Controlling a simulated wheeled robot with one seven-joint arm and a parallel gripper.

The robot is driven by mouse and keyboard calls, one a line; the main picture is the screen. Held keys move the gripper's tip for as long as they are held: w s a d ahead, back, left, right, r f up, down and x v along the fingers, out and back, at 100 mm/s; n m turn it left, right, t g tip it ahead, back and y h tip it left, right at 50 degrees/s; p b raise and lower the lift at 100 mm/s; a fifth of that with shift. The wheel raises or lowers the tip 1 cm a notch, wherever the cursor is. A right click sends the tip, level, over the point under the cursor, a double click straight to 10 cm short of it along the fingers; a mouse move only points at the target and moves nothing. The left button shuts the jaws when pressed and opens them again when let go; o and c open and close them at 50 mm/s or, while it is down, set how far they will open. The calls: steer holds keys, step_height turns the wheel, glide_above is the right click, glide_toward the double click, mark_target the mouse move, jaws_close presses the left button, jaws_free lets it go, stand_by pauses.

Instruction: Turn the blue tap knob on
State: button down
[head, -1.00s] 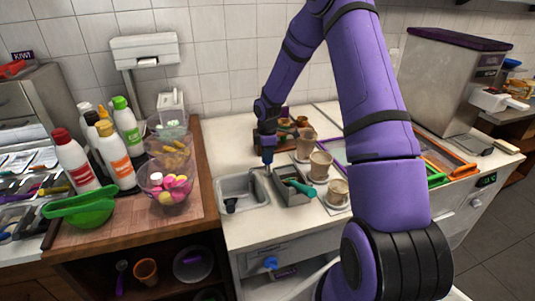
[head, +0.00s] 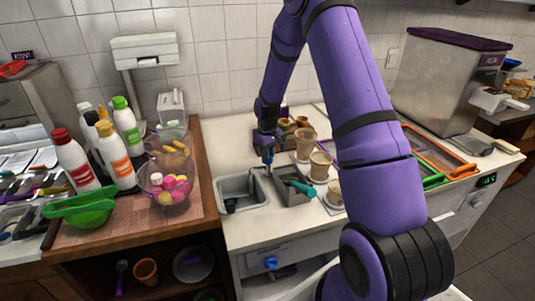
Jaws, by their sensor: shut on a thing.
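A blue knob (head: 270,263) sits on the white front panel of the counter, below the sink basin (head: 229,182). My gripper (head: 267,162) points down at the back right of the basin, between it and a grey metal well (head: 293,194). A small bluish piece shows at its fingertips; whether it is a second tap knob or part of my gripper is too small to tell. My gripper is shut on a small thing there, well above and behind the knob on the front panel. The fingertips are only a few pixels wide in this view.
A teal-handled scoop (head: 302,188) rests in the metal well. Several cups, one of them a tan cup (head: 320,165), stand to its right. Bottles, including a red-capped bottle (head: 75,160), and a candy bowl (head: 168,187) stand on the wooden counter (head: 125,212) at left.

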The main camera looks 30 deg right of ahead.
steer(key=m, duration=0.5)
stand_by(0.6)
steer(key=c, duration=1.1)
jaws_free()
steer(key=shift+c, duration=0.2)
step_height(320, 180, up, 11)
steer(key=shift+f, duration=0.1)
